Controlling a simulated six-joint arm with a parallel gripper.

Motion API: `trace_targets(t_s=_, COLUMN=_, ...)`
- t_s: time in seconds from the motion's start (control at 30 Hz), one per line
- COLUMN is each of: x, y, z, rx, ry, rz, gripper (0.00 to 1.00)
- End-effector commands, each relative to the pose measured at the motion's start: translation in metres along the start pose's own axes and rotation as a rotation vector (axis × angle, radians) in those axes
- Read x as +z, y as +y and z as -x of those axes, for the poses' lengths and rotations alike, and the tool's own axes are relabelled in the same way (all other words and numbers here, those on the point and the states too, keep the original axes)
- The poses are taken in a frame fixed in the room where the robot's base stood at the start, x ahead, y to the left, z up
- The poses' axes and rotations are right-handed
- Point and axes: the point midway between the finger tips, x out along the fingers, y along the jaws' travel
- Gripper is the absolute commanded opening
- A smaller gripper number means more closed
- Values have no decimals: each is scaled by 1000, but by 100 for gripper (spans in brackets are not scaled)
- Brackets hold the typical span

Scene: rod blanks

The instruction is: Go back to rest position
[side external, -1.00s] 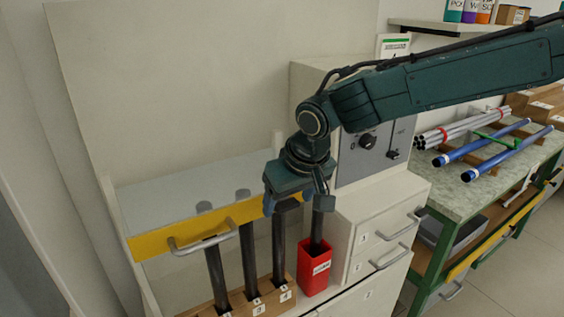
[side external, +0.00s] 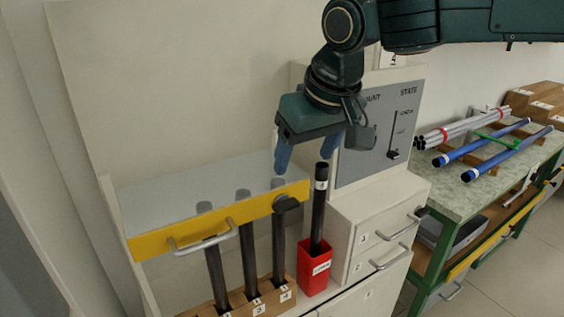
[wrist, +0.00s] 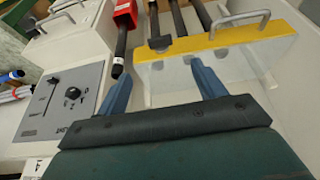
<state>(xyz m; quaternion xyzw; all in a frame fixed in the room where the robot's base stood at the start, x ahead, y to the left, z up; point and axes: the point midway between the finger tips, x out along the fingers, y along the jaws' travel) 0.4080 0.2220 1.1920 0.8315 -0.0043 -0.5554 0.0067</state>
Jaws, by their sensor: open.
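My gripper (side external: 307,156) hangs above the yellow-edged clear guard in the side external view, with its blue fingers apart and nothing between them. The fingers also show in the wrist view (wrist: 160,88). A black rod (side external: 318,215) with a white label band stands nearly upright in a red holder (side external: 315,268), below and right of my gripper. In the wrist view this rod (wrist: 121,50) ends beside the left finger, apart from it as far as I can tell. Several other black rods, such as this one (side external: 279,245), stand in a numbered wooden rack (side external: 255,303).
The clear guard has a yellow edge (side external: 225,222) and a metal handle. A grey control panel (side external: 375,135) stands behind right, above white drawers (side external: 375,240). A green-framed bench (side external: 470,200) at right bears blue tubes and grey pipes.

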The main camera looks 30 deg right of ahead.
Motion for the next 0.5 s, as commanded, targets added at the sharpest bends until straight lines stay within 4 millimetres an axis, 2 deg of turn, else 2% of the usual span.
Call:
trace_targets(t_s=0.17, x=0, y=0, z=10, rx=-1, ry=0, rz=0, gripper=69)
trace_targets(t_s=0.5, x=0, y=0, z=10, rx=-1, ry=0, rz=0, gripper=69)
